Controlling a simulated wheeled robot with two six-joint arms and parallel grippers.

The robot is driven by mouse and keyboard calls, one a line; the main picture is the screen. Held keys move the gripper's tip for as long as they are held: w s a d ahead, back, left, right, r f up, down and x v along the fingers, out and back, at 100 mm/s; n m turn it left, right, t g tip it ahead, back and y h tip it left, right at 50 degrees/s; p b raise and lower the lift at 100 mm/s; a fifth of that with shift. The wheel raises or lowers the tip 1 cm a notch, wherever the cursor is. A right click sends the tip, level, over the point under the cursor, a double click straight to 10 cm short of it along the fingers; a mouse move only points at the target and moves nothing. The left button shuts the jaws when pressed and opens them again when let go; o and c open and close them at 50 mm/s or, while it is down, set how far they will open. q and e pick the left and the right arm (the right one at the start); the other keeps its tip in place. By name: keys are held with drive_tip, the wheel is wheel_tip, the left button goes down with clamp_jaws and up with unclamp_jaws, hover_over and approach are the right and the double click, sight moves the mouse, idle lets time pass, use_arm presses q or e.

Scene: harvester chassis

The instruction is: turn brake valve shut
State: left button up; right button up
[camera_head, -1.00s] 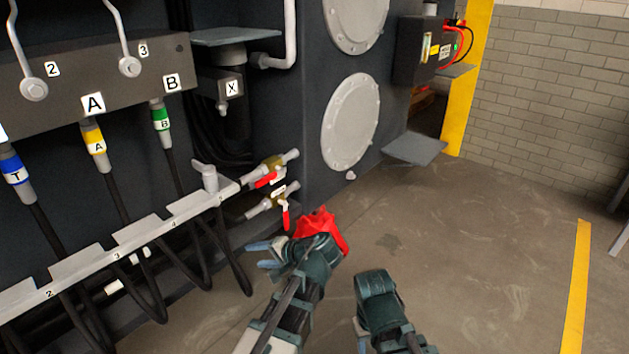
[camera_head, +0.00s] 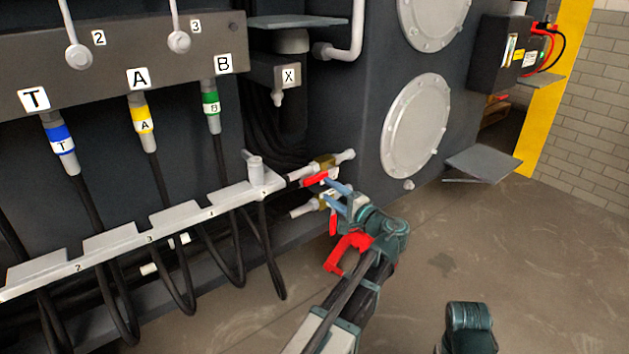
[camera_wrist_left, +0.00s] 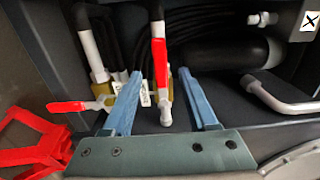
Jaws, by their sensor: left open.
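Two brass valves with red levers stick out at the lower corner of the dark chassis. The upper valve (camera_head: 327,162) has its red lever (camera_head: 316,180) lying roughly along its pipe. The lower valve (camera_head: 325,201) has its red lever (camera_head: 333,222) hanging down across its pipe. I cannot read their tags, so I cannot tell which is the brake valve. My left gripper (camera_head: 326,190) is open at the upper lever. In the left wrist view one red lever (camera_wrist_left: 159,62) shows between the open fingers (camera_wrist_left: 159,76), without visible grip. The other red lever (camera_wrist_left: 68,106) lies left of them.
A grey hose rack (camera_head: 130,236) and hoses marked T, A and B are left of the valves. A red frame (camera_head: 346,252) sits beside my left wrist. A grey step plate (camera_head: 484,163) juts out at right. The floor (camera_head: 540,270) there is clear.

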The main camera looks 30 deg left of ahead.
sight(314, 181)
use_arm(q)
drive_tip(key=x, duration=0.8)
drive_tip(key=shift+w+a, duration=0.1)
drive_tip(key=shift+a, duration=0.05)
clamp_jaws()
idle(1.2)
